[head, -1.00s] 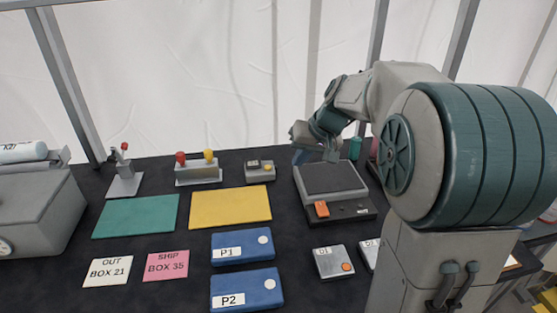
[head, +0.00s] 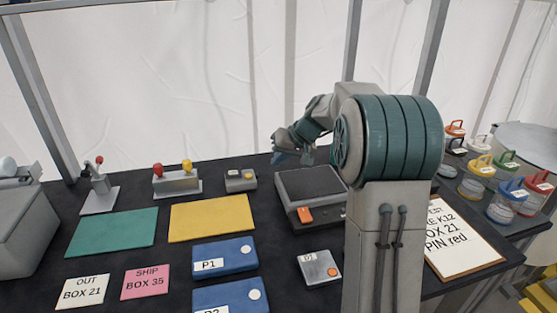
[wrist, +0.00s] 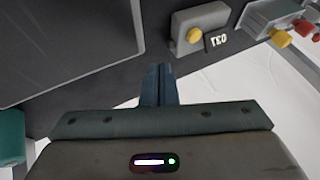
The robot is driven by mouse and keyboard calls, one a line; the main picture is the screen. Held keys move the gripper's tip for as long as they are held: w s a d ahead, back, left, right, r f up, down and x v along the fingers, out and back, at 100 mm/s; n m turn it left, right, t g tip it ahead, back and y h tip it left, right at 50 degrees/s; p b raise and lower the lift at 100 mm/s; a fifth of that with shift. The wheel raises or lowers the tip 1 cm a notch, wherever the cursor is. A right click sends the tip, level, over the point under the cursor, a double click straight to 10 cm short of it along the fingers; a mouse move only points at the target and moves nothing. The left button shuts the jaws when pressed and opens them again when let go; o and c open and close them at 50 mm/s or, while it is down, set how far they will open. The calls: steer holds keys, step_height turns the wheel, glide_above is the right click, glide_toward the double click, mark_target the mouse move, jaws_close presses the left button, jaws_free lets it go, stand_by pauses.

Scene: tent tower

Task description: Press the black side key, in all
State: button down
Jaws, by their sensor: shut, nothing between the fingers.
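A grey device with a dark flat top (head: 308,184) stands at the middle of the table in the head view. It has an orange key (head: 305,215) on its front, with a dark front strip to the right, partly behind my arm. I cannot make out a black side key for certain. My gripper (head: 280,157) hangs near the device's back left corner, above the table. In the wrist view my gripper (wrist: 160,70) is shut and empty, between the dark top (wrist: 65,45) and a small grey box with a yellow button (wrist: 195,35).
A two-knob box (head: 178,184) and a lever stand (head: 100,195) are at the back left. Green (head: 112,233) and yellow (head: 212,218) mats lie in front. Blue pads P1 (head: 224,254) and P2 are nearer. A clipboard (head: 462,240) and several lidded jars are right.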

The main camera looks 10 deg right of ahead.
mark_target(257, 176)
steer(key=x, duration=0.7)
steer(key=shift+a+f, duration=0.1)
steer(key=shift+f, duration=0.1)
